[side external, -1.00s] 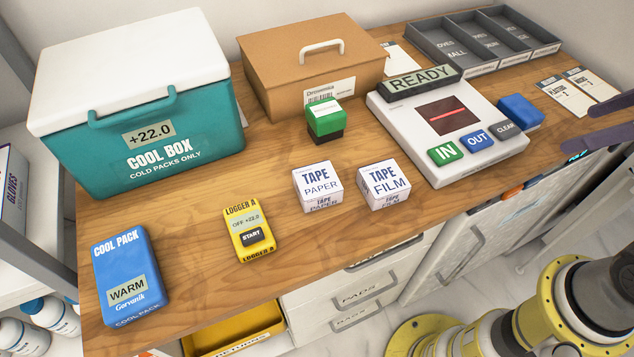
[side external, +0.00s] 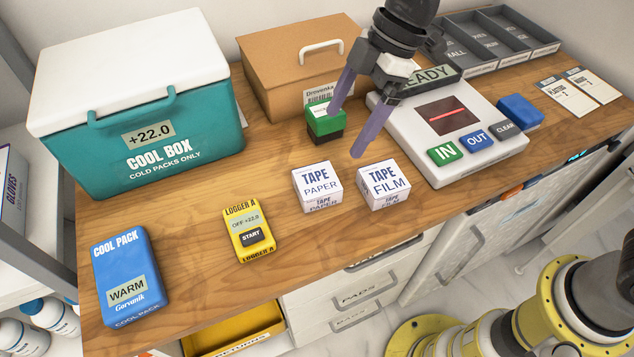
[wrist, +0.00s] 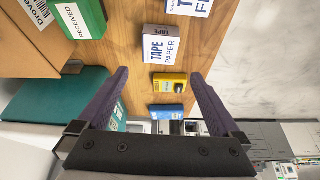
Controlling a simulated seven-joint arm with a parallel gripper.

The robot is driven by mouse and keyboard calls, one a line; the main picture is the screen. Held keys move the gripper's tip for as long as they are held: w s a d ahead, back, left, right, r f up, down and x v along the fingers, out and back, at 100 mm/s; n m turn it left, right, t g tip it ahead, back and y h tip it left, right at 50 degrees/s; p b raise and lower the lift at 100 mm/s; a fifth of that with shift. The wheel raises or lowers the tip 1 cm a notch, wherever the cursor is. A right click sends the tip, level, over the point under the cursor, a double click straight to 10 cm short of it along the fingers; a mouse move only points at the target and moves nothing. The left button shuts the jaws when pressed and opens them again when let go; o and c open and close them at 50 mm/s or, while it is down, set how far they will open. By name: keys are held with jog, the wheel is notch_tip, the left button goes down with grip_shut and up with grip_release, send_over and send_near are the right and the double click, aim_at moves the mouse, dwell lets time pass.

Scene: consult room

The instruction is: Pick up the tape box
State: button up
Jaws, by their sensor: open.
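Two white tape boxes stand side by side on the wooden counter in the side view. The left one is the paper tape box (side external: 318,187), and the right one is the film tape box (side external: 384,186). My gripper (side external: 345,130) is open and empty, above the counter behind the boxes, with its purple fingers pointing down. One finger passes in front of the green stamp. In the wrist view the paper tape box (wrist: 163,46) shows ahead between the lines of my fingers (wrist: 160,78), apart from them. The film tape box (wrist: 189,6) is cut off at the top edge.
A green stamp (side external: 325,121) stands just behind the boxes. The scanner device (side external: 450,150) is at right and the cardboard box (side external: 300,65) behind. The yellow logger (side external: 248,232), blue cool pack (side external: 125,275) and cool box (side external: 140,110) are at left. Bare counter lies between them.

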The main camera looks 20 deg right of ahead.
aim_at(320, 178)
jog(key=x, duration=1.3)
jog(key=shift+d+f, duration=0.15)
jog(key=shift+d, duration=0.15)
jog(key=c, duration=1.1)
